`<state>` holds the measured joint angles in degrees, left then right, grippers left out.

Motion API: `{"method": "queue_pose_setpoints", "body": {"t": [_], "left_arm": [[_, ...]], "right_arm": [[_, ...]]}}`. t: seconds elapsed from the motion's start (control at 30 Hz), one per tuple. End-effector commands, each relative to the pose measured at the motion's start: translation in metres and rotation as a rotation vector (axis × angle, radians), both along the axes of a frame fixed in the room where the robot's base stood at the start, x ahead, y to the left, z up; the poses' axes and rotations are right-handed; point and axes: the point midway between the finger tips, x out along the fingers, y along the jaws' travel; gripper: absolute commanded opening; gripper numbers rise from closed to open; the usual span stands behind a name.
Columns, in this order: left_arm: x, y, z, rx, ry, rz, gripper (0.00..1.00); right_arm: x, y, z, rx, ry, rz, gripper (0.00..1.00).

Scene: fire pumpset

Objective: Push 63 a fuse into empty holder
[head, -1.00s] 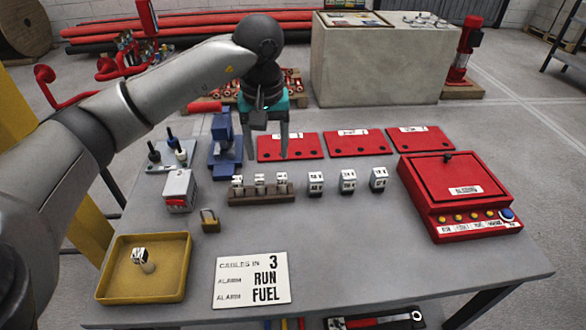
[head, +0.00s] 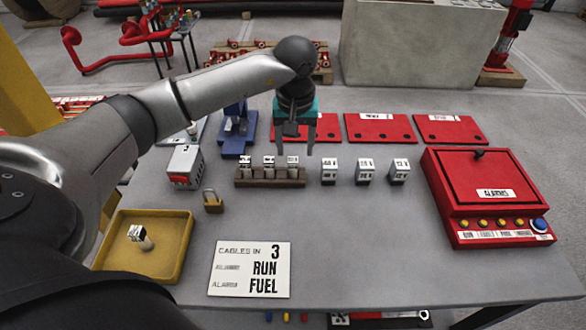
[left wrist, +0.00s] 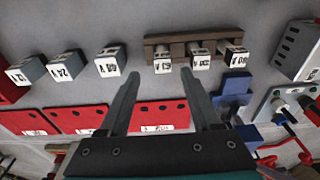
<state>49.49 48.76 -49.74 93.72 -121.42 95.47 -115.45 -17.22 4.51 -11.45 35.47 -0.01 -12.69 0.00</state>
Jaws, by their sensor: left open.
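A brown rack (head: 270,183) holds three upright white-topped fuses (head: 268,162); it also shows in the left wrist view (left wrist: 180,54). Three separate grey blocks with white labelled faces (head: 364,170) stand in a row to its right; they show at the left in the left wrist view (left wrist: 68,66). The labels are too small to read surely, so I cannot tell which is 63 A or which holder is empty. Another white-topped piece (head: 140,236) is in the yellow tray (head: 110,262). My left gripper (head: 296,150) is open and empty, just behind the rack's right end.
Red plates (head: 380,128) lie along the back. A red box with buttons (head: 488,195) stands at the right. A blue stand (head: 238,135), a grey box (head: 183,167), a padlock (head: 212,202) and a sign (head: 250,268) are left and front. The front right table is clear.

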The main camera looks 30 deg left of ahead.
Motion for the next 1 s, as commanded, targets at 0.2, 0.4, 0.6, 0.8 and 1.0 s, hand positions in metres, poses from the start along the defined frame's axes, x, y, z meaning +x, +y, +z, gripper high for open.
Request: {"method": "queue_pose_setpoints", "body": {"t": [0.2,0.4,0.6,0.8,1.0], "left_arm": [[-0.003,0.003,-0.03,-0.001,0.004,0.002,0.65],[0.0,0.005,-0.05,0.0,0.0,0.001,0.65],[0.0,0.006,-0.052,0.0,0.0,0.0,0.65],[0.0,0.006,-0.051,0.0,0.0,0.0,0.49],[0.0,0.006,-0.051,0.0,0.0,0.0,0.27]], "right_arm": [[0.006,0.0,-0.005,0.002,-0.012,0.0,0.0],[0.007,-0.001,-0.008,0.0,-0.013,-0.002,0.0],[0.007,-0.007,-0.008,-0.007,-0.015,-0.001,0.0],[0.007,-0.01,-0.008,-0.012,-0.014,0.001,0.0],[0.007,-0.01,-0.008,-0.012,-0.014,0.0,0.0]]}}
